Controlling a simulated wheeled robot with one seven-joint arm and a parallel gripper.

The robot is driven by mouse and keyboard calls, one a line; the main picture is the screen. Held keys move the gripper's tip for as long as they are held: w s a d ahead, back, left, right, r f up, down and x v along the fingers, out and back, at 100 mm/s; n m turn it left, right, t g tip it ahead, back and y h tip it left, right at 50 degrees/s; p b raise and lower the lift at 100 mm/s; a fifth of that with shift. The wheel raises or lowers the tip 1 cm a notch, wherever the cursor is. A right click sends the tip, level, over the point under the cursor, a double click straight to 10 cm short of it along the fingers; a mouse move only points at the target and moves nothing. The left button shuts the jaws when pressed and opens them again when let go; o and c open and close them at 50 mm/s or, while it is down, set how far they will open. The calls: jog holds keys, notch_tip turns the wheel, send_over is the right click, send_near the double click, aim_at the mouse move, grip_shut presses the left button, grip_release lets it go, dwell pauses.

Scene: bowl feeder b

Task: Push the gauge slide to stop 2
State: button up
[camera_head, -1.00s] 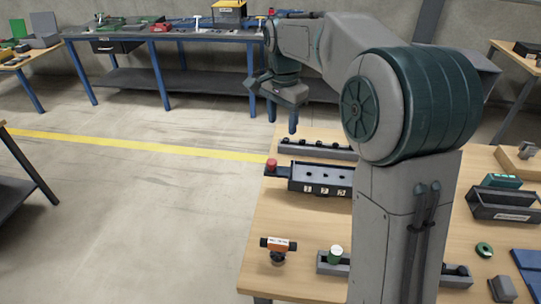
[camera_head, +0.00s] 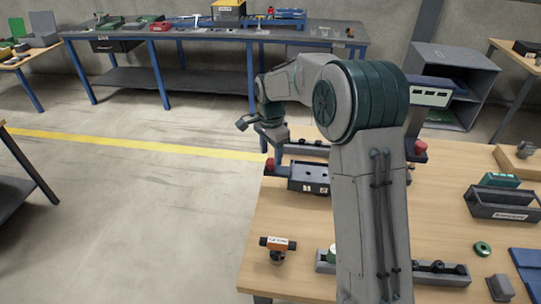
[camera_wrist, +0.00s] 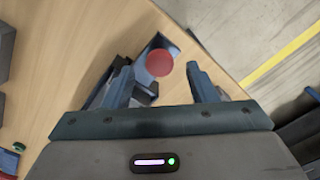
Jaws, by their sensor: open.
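The gauge (camera_head: 306,179) is a dark box with numbered stops on its front, on the wooden table; my arm hides its right part. Its slide ends in a red knob (camera_head: 269,164) sticking out at the left. My gripper (camera_head: 277,157) is above the left end of the gauge, close to the knob in the picture. In the wrist view, the red knob (camera_wrist: 159,62) shows between the two open fingers of my gripper (camera_wrist: 158,74). The fingers look apart from the knob on both sides; I cannot tell the height gap. Which stop the slide is at is not clear.
A dark rail (camera_head: 307,150) lies behind the gauge. A dark bin (camera_head: 502,204) is at the right. Bare tabletop lies in front of the gauge.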

jog(key=shift+f, duration=1.1)
